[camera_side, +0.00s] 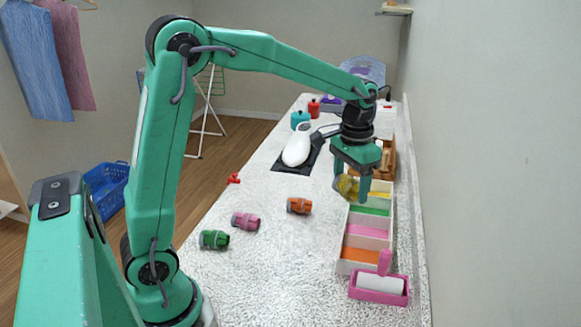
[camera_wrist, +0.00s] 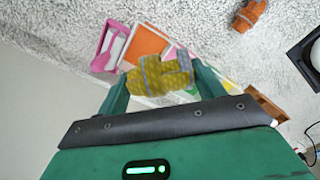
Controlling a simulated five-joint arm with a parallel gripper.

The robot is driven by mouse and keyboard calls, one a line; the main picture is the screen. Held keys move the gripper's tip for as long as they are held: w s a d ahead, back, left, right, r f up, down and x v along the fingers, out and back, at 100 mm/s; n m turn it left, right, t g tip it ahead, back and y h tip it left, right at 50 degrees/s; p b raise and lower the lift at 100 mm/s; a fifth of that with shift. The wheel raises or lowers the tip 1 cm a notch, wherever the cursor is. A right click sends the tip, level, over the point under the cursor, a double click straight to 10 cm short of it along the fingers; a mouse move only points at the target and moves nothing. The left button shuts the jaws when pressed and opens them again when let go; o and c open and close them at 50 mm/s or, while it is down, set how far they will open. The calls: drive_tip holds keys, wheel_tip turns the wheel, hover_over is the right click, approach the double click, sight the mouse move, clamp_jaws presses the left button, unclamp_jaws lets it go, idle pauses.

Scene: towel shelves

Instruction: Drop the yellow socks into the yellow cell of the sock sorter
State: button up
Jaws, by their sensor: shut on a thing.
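My gripper (camera_side: 352,184) is shut on the yellow socks (camera_side: 346,187), a rolled bundle with grey bands. In the wrist view the yellow socks (camera_wrist: 160,76) sit between the two fingers. The sock sorter (camera_side: 341,252) is a long pale tray on the counter, with orange, pink, green and yellow cells in a row. The yellow cell (camera_side: 380,194) is at the far end, partly hidden by my gripper. The socks appear held above the sorter, near its far left side. In the wrist view the orange cell (camera_wrist: 149,42) shows beyond the socks, which cover part of the sorter.
Orange (camera_side: 299,205), pink (camera_side: 246,221) and green (camera_side: 214,240) socks lie on the counter left of the sorter. An iron (camera_side: 297,150) is further left. A wall bounds the right.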

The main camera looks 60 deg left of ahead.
drive_tip(key=w+a, duration=0.2)
drive_tip(key=w, duration=0.5)
drive_tip(key=w+a, duration=0.3)
drive_tip(key=w, duration=0.5)
drive_tip(key=w+a+f, duration=0.5)
drive_tip(key=w+a, duration=0.2)
drive_tip(key=shift+w+a+f, duration=0.25)
drive_tip(key=shift+a+f, duration=0.15)
drive_tip(key=shift+f, duration=0.3)
drive_tip(key=shift+f, duration=2.7)
drive_tip(key=o, duration=1)
drive_tip(key=shift+o, duration=0.2)
